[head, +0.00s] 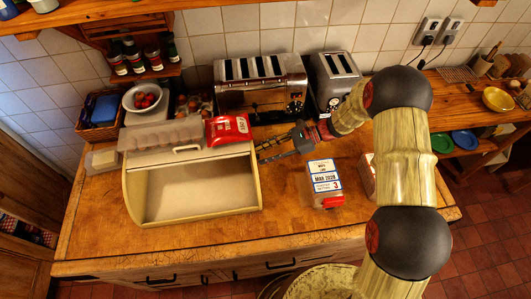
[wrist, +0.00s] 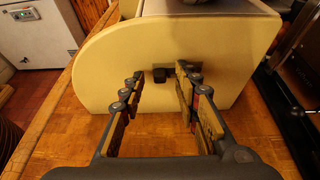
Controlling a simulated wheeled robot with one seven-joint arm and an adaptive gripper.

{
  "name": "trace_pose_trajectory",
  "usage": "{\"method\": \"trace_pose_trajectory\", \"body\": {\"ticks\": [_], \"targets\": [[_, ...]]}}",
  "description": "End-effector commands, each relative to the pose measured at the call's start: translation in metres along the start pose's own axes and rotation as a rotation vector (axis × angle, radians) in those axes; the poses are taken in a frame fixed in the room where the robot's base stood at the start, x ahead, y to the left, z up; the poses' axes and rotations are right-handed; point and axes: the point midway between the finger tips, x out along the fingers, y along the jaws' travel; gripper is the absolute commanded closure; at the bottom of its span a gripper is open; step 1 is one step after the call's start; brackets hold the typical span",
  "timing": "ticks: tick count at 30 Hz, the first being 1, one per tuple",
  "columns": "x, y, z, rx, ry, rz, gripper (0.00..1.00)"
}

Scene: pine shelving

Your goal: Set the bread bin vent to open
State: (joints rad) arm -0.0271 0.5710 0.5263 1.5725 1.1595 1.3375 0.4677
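The cream bread bin (head: 133,199) stands on the wooden worktop with its front open, showing an empty pale inside. In the wrist view its flat side panel (wrist: 110,60) fills the middle. A small dark vent knob (wrist: 160,75) sits on that panel, with a short dark slot seeming to run to its right, partly behind my right finger. My gripper (head: 268,149) is at the bin's right side. In the wrist view my gripper (wrist: 159,84) is open, its two fingers either side of the knob with gaps visible. Whether the fingertips touch the panel, I cannot tell.
An egg carton (head: 160,134) and a red packet (head: 228,129) lie on the bin's top. A large toaster (head: 262,88) and a smaller toaster (head: 335,80) stand behind. A date-marked box (head: 324,183) stands right of the bin. The worktop's front strip is clear.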

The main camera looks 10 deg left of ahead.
Motion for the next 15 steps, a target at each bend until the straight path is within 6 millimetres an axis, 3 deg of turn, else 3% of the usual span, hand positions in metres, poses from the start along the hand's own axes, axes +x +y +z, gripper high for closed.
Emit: {"method": "trace_pose_trajectory", "body": {"ticks": [15], "targets": [[-0.0002,0.0000,0.0001,0.000,0.000,0.000,0.95]]}}
